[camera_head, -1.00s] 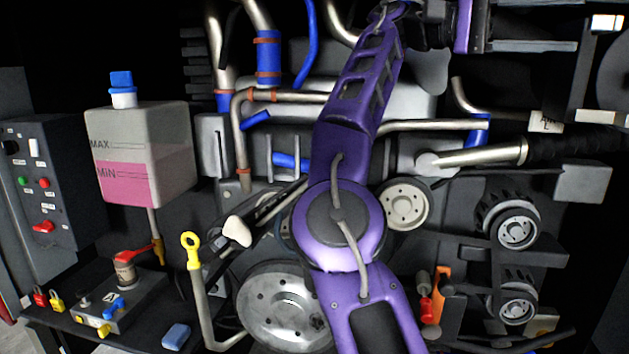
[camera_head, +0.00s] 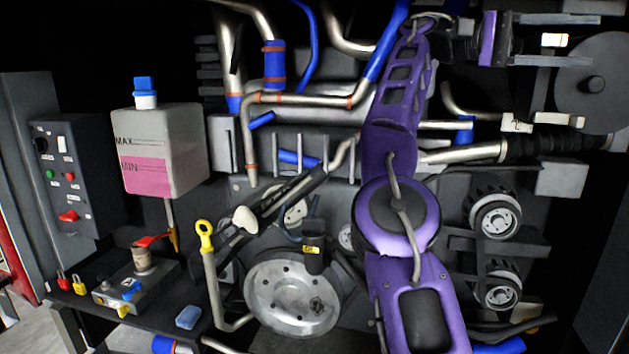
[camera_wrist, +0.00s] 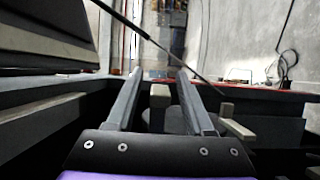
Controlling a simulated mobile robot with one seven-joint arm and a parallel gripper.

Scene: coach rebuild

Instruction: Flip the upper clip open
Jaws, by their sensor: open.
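My purple arm reaches up the middle of the camera_head view, and my gripper (camera_head: 585,40) is at the top right, pointing right. Its two grey fingers are apart with nothing held between them; the wrist view shows the gripper (camera_wrist: 160,75) open too. In the wrist view, a beige block (camera_wrist: 160,96) shows between the fingers and a beige bar (camera_wrist: 238,130) lies to the right. I cannot tell which is the upper clip or whether it is open.
A large dark disc (camera_head: 590,105) stands right of the beige pieces. A black ribbed hose (camera_head: 555,146) runs below them. Pipes and pulleys (camera_head: 497,217) crowd the bay. A tank with pink fluid (camera_head: 165,150) and a control panel (camera_head: 68,175) are at left.

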